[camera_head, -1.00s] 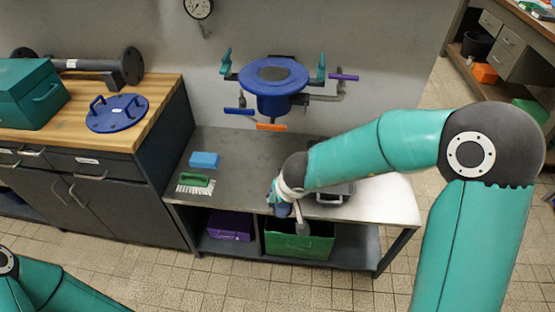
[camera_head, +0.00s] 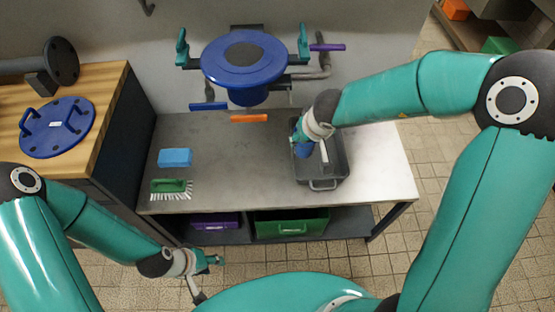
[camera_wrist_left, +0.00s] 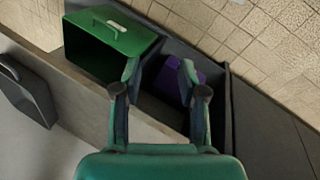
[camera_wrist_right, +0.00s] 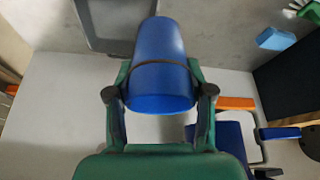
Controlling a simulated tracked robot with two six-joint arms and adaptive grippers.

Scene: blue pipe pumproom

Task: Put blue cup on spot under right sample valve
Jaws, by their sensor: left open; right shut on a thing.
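My right gripper (camera_wrist_right: 160,95) is shut on the blue cup (camera_wrist_right: 160,50), which fills the middle of the right wrist view. In the head view the cup (camera_head: 303,150) shows partly below my right gripper (camera_head: 302,140), over the left part of a grey tray; I cannot tell its height. The blue vessel (camera_head: 243,60) on the wall carries several valves with coloured handles: blue (camera_head: 208,106), orange (camera_head: 249,118) and purple (camera_head: 327,47) at the right. No marked spot is clear on the bench. My left gripper (camera_head: 214,261) is open and empty in front of the bench.
The metal bench (camera_head: 235,150) is clear in its middle. A blue sponge (camera_head: 175,157) and green brush (camera_head: 170,187) lie at its left. The grey tray (camera_head: 340,165) stands at its right. Green (camera_head: 290,225) and purple (camera_head: 214,221) bins sit below.

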